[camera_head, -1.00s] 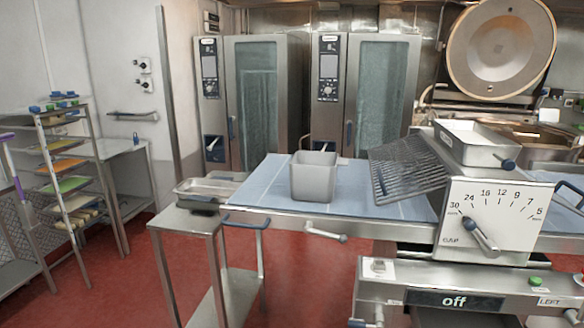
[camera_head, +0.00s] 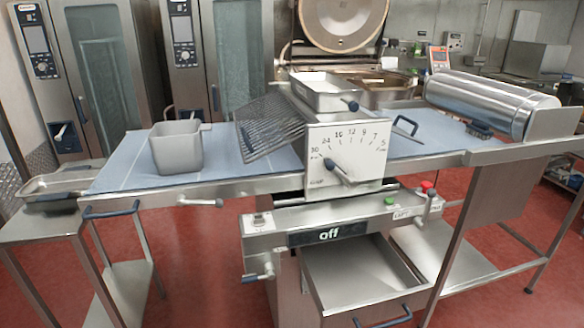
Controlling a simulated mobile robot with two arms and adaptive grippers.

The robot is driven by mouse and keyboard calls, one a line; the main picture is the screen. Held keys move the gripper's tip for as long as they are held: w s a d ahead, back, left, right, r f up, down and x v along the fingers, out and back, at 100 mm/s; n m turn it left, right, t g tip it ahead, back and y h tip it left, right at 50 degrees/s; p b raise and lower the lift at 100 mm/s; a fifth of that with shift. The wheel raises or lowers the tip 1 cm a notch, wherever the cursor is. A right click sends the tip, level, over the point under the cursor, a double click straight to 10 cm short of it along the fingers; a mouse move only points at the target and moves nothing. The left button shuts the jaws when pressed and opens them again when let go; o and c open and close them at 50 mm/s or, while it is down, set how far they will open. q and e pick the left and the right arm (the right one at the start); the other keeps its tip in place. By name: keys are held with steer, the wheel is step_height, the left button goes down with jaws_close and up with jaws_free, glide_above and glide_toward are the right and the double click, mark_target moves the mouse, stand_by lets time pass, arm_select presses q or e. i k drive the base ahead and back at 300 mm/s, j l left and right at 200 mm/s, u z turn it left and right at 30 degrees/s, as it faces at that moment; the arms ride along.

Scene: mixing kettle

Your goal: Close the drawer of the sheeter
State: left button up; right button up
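The sheeter (camera_head: 345,165) stands in the middle of the view, with its dial face and an "off" panel below it. Its drawer (camera_head: 352,272) is pulled out under the "off" panel, and its inside looks empty. The drawer's dark blue handle (camera_head: 384,318) is at the bottom edge of the view. Neither of my grippers is in view.
A metal container (camera_head: 176,147) stands on the sheeter's blue belt (camera_head: 125,163). A metal tray (camera_head: 320,95) sits on top of the sheeter. A lower shelf and table leg (camera_head: 452,250) stand right of the drawer. Red floor shows at the lower left.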

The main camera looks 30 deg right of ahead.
mark_target(356, 282)
steer(key=z, duration=1.55)
